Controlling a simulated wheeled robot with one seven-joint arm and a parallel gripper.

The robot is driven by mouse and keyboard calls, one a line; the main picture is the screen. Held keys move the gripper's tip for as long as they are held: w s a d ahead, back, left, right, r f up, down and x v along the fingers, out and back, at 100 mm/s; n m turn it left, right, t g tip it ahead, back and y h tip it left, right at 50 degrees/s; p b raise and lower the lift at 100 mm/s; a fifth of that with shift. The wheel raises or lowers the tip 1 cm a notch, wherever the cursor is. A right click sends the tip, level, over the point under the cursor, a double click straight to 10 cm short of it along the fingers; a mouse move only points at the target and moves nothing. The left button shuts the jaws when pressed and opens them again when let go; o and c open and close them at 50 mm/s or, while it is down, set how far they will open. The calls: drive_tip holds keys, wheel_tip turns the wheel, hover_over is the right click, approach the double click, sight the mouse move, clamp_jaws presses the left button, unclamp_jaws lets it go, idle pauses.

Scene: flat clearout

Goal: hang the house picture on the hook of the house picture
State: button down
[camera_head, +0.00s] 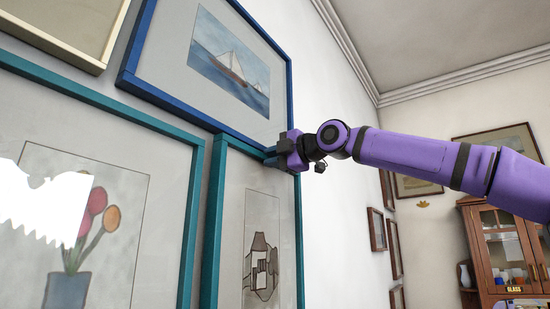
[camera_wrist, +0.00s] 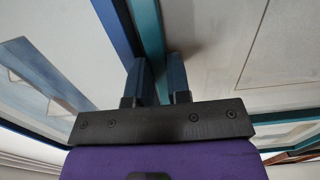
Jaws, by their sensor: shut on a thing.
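The house picture, a pale sheet with a drawn house in a teal frame (camera_head: 299,240), is upright at the wall in the lower middle of the head view. My gripper (camera_head: 274,161) is shut on the top bar of this frame near its right corner. In the wrist view the teal bar (camera_wrist: 147,30) runs between the two fingers of my gripper (camera_wrist: 158,75). The hook of the house picture is not visible; the frame and the pictures around it may hide it. I cannot tell whether the frame hangs on anything.
A blue-framed sailboat picture (camera_head: 234,70) is close above, overlapping the house picture's top in view. A teal-framed flower picture (camera_head: 195,215) is close on the left. Bare wall (camera_head: 335,230) lies to the right. A wooden glass cabinet (camera_head: 480,250) stands farther right.

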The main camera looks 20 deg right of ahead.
drive_tip(key=shift+x, duration=0.85)
drive_tip(key=shift+a+f, duration=0.1)
drive_tip(key=shift+f, duration=0.85)
idle(0.6)
idle(0.4)
drive_tip(key=c, duration=1)
unclamp_jaws()
drive_tip(key=shift+s, duration=0.1)
drive_tip(key=shift+f, duration=0.1)
drive_tip(key=v, duration=1)
drive_tip(key=shift+s+d, duration=0.3)
